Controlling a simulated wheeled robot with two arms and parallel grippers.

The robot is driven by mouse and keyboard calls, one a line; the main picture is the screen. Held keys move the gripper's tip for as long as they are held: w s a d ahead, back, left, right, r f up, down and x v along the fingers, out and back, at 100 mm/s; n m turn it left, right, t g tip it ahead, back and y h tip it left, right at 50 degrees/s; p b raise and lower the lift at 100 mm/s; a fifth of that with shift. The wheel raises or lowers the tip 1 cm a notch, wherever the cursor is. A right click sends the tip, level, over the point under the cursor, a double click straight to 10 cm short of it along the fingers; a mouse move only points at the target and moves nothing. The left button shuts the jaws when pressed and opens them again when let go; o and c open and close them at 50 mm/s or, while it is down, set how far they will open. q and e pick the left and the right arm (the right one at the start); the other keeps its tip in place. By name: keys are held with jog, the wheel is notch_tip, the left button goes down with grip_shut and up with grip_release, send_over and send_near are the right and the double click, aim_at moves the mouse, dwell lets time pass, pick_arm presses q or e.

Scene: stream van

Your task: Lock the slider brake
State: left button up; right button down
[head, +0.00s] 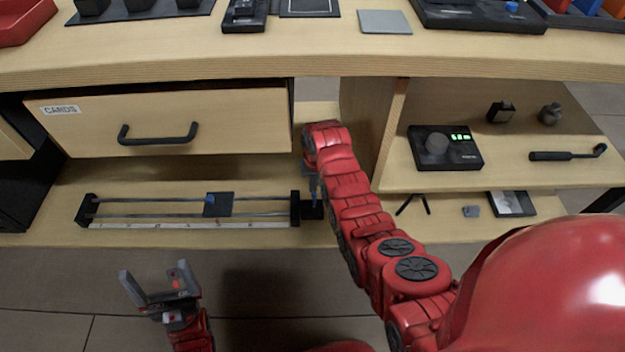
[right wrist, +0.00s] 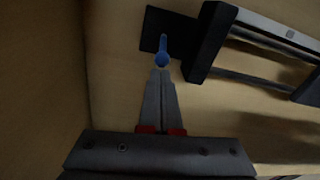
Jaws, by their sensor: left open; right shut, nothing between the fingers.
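The slider (head: 190,211) lies on the low shelf, with two rails, a ruled strip and black end blocks. Its dark carriage (head: 219,205) with a small blue part sits right of the rails' middle. In the right wrist view a blue brake lever (right wrist: 162,52) stands at a black plate beside the slider's end block (right wrist: 209,42). My right gripper (right wrist: 161,72) is shut and empty, its fingertips at the lever's near end; I cannot tell whether they touch. In the head view my right arm partly hides that end. My left gripper (head: 154,274) is open and empty, in front of the shelf.
A drawer labelled CARDS (head: 170,122) hangs above the slider. An upright panel (head: 365,125) stands right of my right gripper. The right shelf holds a black device with a knob (head: 445,148) and a black handle (head: 568,154).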

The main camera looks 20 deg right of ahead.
dwell(0.3)
jog(key=shift+s+a+r+t+p, duration=0.1)
jog(key=shift+s+r+t+p, duration=0.15)
jog(key=shift+p, duration=0.5)
jog(key=shift+f+p, duration=0.1)
jog(key=shift+p, duration=0.2)
